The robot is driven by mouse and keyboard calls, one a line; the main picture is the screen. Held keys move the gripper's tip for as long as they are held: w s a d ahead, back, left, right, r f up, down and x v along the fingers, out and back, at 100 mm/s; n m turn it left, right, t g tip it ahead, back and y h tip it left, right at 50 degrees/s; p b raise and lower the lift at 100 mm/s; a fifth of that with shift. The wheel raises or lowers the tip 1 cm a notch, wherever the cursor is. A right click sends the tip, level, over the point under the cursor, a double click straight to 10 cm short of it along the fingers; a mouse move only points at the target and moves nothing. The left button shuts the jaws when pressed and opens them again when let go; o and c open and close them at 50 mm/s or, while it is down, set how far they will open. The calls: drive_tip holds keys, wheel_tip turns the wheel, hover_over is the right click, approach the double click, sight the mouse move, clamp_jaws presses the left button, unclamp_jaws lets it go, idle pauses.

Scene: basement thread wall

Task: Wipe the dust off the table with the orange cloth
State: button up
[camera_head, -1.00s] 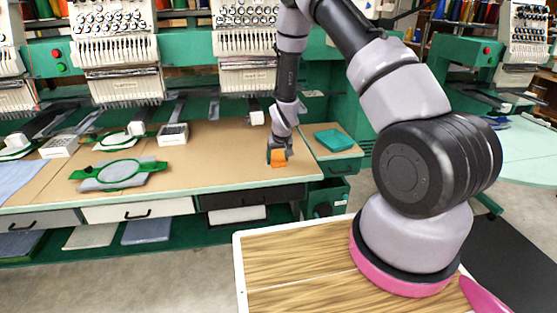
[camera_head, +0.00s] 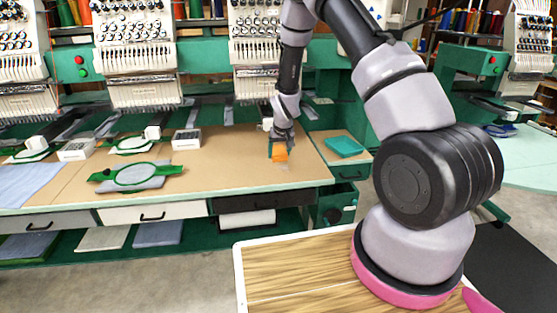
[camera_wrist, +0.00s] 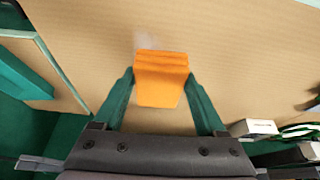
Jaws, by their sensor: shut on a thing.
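The orange cloth (camera_head: 280,155) is a folded block near the right end of the tan table (camera_head: 228,175). My gripper (camera_head: 280,149) points down over it. In the wrist view the two green fingers of my gripper (camera_wrist: 160,78) are shut on the cloth (camera_wrist: 160,92), one at each side. A faint whitish dust patch (camera_wrist: 148,42) lies on the table (camera_wrist: 250,60) just beyond the cloth and is partly hidden by it. A pale smudge also shows beside the cloth in the head view. Whether the cloth touches the table is hard to tell.
A green embroidery hoop on grey fabric (camera_head: 135,176) and a small white box (camera_head: 186,139) are left of my gripper. A teal tray (camera_head: 344,146) sits on a side stand to the right. Embroidery machines (camera_head: 136,55) line the back. Bare table lies between hoop and gripper.

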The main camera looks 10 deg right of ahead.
drive_tip(key=shift+r, duration=1.45)
drive_tip(key=shift+s, duration=0.1)
drive_tip(key=shift+f, duration=0.2)
